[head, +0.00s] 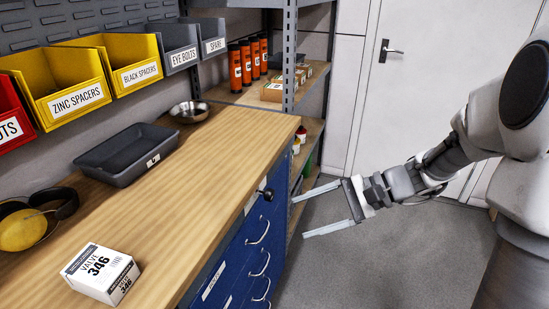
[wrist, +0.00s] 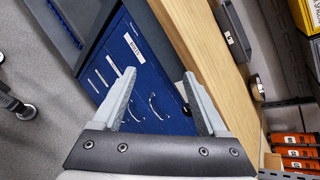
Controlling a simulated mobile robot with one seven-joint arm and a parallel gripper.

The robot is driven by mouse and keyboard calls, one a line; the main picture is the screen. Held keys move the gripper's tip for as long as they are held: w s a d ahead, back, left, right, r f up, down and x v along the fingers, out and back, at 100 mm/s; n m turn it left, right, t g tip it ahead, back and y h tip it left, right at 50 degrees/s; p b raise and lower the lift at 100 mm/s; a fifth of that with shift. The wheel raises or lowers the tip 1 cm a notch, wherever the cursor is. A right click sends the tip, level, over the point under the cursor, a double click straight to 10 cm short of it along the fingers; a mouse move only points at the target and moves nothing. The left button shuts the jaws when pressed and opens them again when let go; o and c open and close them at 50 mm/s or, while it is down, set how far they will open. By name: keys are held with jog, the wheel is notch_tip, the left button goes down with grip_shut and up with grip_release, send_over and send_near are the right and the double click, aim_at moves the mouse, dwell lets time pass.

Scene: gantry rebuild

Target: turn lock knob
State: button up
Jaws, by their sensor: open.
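The black lock knob (head: 267,194) sticks out near the top right corner of the blue drawer cabinet (head: 232,262), just under the wooden worktop. My gripper (head: 299,217) is open and empty. It is to the right of the knob in the head view, with both fingers pointing left toward the cabinet front and clear of the knob. In the wrist view the open fingers (wrist: 160,73) frame the blue cabinet front. A small dark shape, which may be the knob, is partly hidden by the right finger there.
The wooden worktop (head: 188,165) holds a white valve box (head: 100,272), a black tray (head: 125,153), a metal bowl (head: 189,112) and yellow earmuffs (head: 25,228). Shelves with orange bottles (head: 246,62) stand behind. Several drawer handles project from the cabinet. The floor by the door is free.

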aim_at(273, 195)
jog(key=w+d+f+m+t+y+b, duration=0.45)
jog(key=w+d+f+m+t, duration=0.25)
jog(key=w+f, duration=0.4)
jog(key=shift+m, duration=0.3)
jog(key=b+x, duration=0.1)
jog(key=x, duration=0.5)
jog(key=b+x, duration=0.1)
jog(key=x, duration=0.4)
jog(key=b+x, duration=0.2)
jog(key=x, duration=0.4)
jog(key=shift+w+a+f, duration=0.1)
jog(key=shift+a+f, duration=0.2)
grip_shut()
